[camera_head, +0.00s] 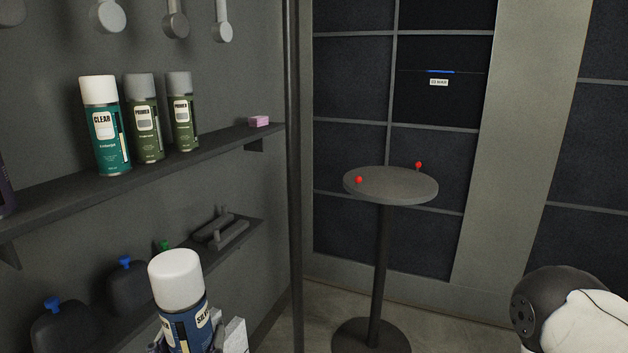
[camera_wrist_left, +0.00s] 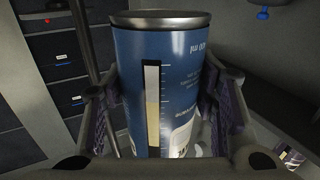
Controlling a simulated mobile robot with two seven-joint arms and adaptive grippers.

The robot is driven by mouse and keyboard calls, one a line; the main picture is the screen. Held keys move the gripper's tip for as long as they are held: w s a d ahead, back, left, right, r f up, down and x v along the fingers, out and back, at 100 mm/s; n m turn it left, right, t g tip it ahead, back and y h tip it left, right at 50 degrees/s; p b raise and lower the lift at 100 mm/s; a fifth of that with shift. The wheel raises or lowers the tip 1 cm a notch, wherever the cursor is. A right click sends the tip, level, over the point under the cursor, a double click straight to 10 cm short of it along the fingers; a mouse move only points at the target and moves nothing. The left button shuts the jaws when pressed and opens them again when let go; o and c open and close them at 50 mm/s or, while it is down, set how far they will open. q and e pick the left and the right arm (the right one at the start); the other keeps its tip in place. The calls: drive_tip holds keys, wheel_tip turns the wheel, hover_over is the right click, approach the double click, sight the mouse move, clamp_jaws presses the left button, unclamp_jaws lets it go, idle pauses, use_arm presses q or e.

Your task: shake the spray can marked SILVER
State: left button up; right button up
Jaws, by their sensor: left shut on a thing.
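The blue spray can (camera_head: 183,318) with a white cap stands nearly upright at the bottom of the head view. Part of its label reads "SILV". My left gripper (camera_head: 195,347) is shut on it, mostly hidden behind the can and the frame's bottom edge. In the left wrist view the blue can (camera_wrist_left: 178,75) fills the middle, its metal rim at the top. The fingers of my left gripper (camera_wrist_left: 165,110) press on its two sides. My right gripper is not in view; only a part of my right arm shows at the lower right.
An upper shelf (camera_head: 225,141) holds a teal CLEAR can (camera_head: 106,130), two green PRIMER cans (camera_head: 145,125) (camera_head: 182,115) and a pink block (camera_head: 258,121). A lower shelf holds dark bottles (camera_head: 127,285). A round table (camera_head: 400,186) with red knobs stands beyond a dark post (camera_head: 293,180).

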use_arm(q)
drive_tip(key=shift+s+d+m+h, duration=0.1)
drive_tip(key=shift+s+m+h, duration=0.25)
drive_tip(key=shift+s, duration=0.7)
wheel_tip(320, 180, down, 8)
drive_tip(key=shift+s, duration=0.4)
drive_tip(key=shift+h, duration=0.25)
wheel_tip(320, 180, up, 8)
drive_tip(key=shift+r, duration=0.25)
clamp_jaws()
wheel_tip(320, 180, down, 8)
wheel_tip(320, 180, up, 8)
drive_tip(key=shift+w+r, duration=0.15)
wheel_tip(320, 180, down, 9)
wheel_tip(320, 180, up, 9)
drive_tip(key=shift+r, duration=0.1)
drive_tip(key=shift+s, duration=0.2)
drive_tip(key=shift+d+f, duration=0.1)
drive_tip(key=shift+f, duration=0.15)
